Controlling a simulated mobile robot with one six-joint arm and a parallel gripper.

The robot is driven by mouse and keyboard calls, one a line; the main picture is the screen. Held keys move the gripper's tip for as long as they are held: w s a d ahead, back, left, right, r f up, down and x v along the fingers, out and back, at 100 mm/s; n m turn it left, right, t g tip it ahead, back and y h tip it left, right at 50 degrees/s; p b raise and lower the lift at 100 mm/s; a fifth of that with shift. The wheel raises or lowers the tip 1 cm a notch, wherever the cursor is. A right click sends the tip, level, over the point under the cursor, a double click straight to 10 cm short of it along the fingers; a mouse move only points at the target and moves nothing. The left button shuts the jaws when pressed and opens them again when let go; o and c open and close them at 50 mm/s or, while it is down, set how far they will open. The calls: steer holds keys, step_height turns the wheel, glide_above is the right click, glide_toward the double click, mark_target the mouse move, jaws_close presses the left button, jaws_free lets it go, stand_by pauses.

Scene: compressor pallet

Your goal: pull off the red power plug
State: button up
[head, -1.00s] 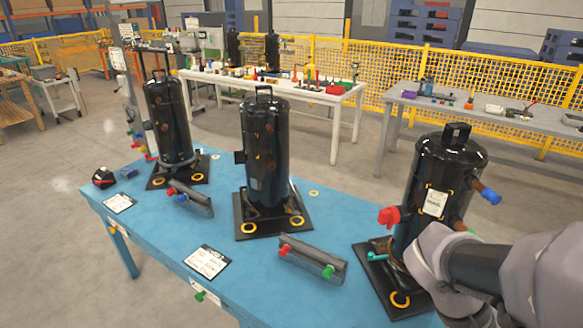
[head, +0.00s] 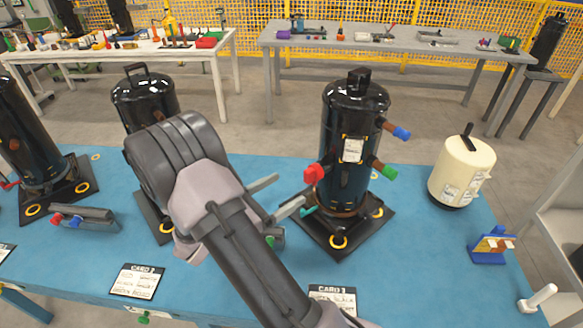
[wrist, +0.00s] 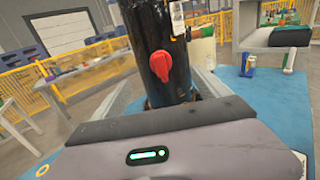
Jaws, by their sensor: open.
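The red power plug (head: 314,173) sits on the left side of the right-hand black compressor (head: 349,135). In the wrist view the red plug (wrist: 161,66) is on the front of the black cylinder, just above the gripper body. My gripper (head: 278,198) is to the left of the plug and a little lower, its two grey fingers spread and pointing toward the compressor. Nothing shows between the fingers, and they look apart from the plug. A green plug (head: 384,170) and a blue plug (head: 401,133) are on the compressor's right side.
A second black compressor (head: 146,93) stands behind my arm. A cream tank (head: 461,172) stands to the right. A card (head: 137,281) and a holder with coloured plugs (head: 85,218) lie on the blue table (head: 420,265). The table's front right is mostly clear.

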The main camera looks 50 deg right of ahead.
mark_target(305, 178)
steer(key=shift+s, duration=0.15)
steer(key=shift+d, duration=0.15)
steer(key=d, duration=0.6)
steer(key=s+d+b, duration=0.1)
steer(key=d, duration=0.1)
steer(key=shift+d, duration=0.4)
steer(key=shift+p, duration=0.35)
stand_by(0.7)
jaws_close()
stand_by(0.3)
steer(key=shift+w+a, duration=0.1)
steer(key=shift+w+a+p, duration=0.15)
steer(key=shift+a+p, duration=0.15)
steer(key=shift+a, duration=1.2)
steer(key=shift+w+a+p, duration=0.15)
steer(key=shift+a+p, duration=0.1)
steer(key=shift+a, duration=1.2)
